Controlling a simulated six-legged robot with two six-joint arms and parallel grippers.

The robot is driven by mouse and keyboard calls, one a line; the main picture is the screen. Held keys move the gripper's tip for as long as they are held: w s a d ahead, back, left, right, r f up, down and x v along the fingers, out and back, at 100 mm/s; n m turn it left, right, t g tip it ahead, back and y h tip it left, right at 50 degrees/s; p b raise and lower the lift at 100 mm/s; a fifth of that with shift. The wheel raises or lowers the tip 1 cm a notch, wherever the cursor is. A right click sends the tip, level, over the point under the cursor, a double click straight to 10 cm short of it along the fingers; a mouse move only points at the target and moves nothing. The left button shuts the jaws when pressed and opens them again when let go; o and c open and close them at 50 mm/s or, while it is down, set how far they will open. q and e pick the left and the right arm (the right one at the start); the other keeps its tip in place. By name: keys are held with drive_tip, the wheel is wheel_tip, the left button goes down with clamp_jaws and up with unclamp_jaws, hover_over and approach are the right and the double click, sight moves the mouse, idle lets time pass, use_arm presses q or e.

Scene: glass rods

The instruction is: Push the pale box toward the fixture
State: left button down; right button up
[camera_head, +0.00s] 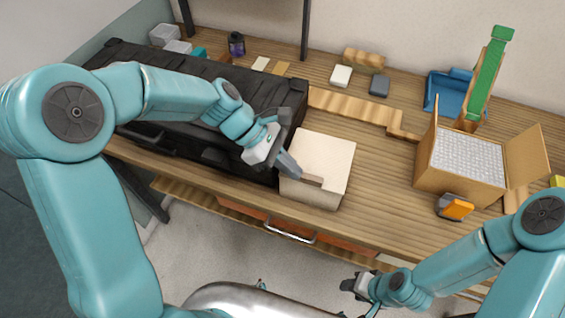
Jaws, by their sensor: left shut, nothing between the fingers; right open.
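The pale box (328,155) sits on the wooden workbench, right of a black case, near the front edge. A small brown patch shows on its front part. My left gripper (292,168) is shut and empty at the box's left front side. Its fingers overlap the box in the picture; I cannot tell whether they touch it. A stepped wooden piece (357,106) lies behind the box; I cannot tell for sure that it is the fixture. My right gripper (352,286) is open and empty, low in front of the bench, away from the box.
The black case (200,95) fills the bench left of the box. An open carton (465,165) with a white grid stands at the right, with an orange-and-grey item (455,207) before it. A white block (341,76) and a dark block (379,85) lie behind.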

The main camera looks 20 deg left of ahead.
use_arm(q)
drive_tip(key=d, duration=0.6)
drive_tip(key=shift+s+d, duration=0.1)
drive_tip(key=shift+d, duration=0.05)
use_arm(e)
drive_tip(key=shift+w+r, duration=0.1)
drive_tip(key=shift+r, duration=0.05)
drive_tip(key=shift+r, duration=0.1)
